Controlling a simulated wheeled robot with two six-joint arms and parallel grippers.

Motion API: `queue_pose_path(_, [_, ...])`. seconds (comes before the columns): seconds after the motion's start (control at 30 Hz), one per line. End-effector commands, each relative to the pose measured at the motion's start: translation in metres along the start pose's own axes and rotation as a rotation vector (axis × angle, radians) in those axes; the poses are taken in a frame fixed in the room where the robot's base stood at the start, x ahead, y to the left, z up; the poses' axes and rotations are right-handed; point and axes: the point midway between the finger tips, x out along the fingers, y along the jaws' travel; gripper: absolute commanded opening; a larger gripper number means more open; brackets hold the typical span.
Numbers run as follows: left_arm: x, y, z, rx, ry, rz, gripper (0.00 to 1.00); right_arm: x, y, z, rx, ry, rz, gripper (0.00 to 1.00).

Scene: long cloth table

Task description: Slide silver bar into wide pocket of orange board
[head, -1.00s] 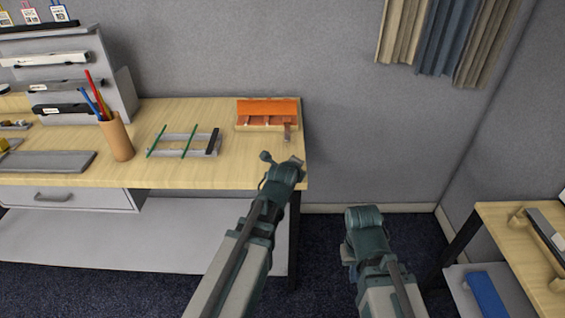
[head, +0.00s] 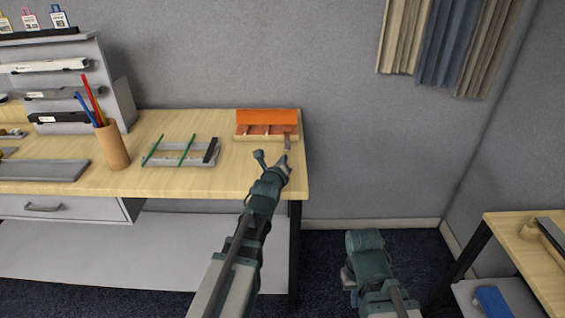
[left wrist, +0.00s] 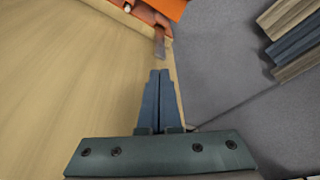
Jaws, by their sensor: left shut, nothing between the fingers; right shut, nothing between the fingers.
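The orange board (head: 267,117) lies at the back right of the wooden table, with pockets along its front. The silver bar (head: 287,141), small and grey-brown here, sits at the board's right end and sticks out toward the front. In the left wrist view the bar (left wrist: 159,42) lies just ahead of my fingers, its far end at the orange board (left wrist: 172,8). My left gripper (left wrist: 160,72) is shut and empty, with a small gap to the bar's near end. My right gripper (head: 352,280) is low, right of the table; its fingers are hard to make out.
A grey frame with green rods (head: 180,152) lies left of the board. A pencil cup (head: 112,147) and a grey shelf unit (head: 70,85) stand farther left. The table's right edge is close to the bar. Another table (head: 530,240) stands at the right.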

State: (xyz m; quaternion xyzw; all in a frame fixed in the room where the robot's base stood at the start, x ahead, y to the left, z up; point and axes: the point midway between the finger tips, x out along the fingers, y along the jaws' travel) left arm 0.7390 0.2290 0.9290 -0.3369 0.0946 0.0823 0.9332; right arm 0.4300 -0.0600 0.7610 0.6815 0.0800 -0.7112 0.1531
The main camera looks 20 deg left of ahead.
Motion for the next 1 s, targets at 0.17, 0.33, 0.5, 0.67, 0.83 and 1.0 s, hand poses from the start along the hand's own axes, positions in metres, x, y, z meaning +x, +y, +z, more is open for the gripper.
queue_pose_path(0.17, [0.017, 0.0, -0.001, -0.001, 0.001, 0.0, 0.0, 0.004, 0.0, 0.0, 0.0, 0.0, 0.0, 0.0])
queue_pose_path(0.33, [0.036, 0.001, -0.001, -0.001, 0.001, 0.0, 0.0, 0.009, -0.001, -0.001, 0.0, 0.0, 0.0, 0.0])
queue_pose_path(0.5, [0.052, 0.0, -0.001, -0.001, 0.001, 0.0, 0.0, 0.013, -0.001, -0.001, 0.0, 0.0, 0.0, 0.0])
queue_pose_path(0.67, [0.056, 0.0, -0.001, -0.001, 0.001, 0.0, 0.0, 0.013, -0.001, -0.001, 0.0, 0.0, 0.0, 0.0])
queue_pose_path(0.83, [0.056, 0.0, 0.0, -0.001, 0.001, 0.0, 0.0, 0.013, -0.001, -0.001, 0.0, 0.0, 0.0, 0.0])
queue_pose_path(1.0, [0.057, 0.0, 0.0, -0.001, 0.001, 0.0, 0.0, 0.013, -0.001, -0.001, 0.0, 0.0, 0.0, 0.0])
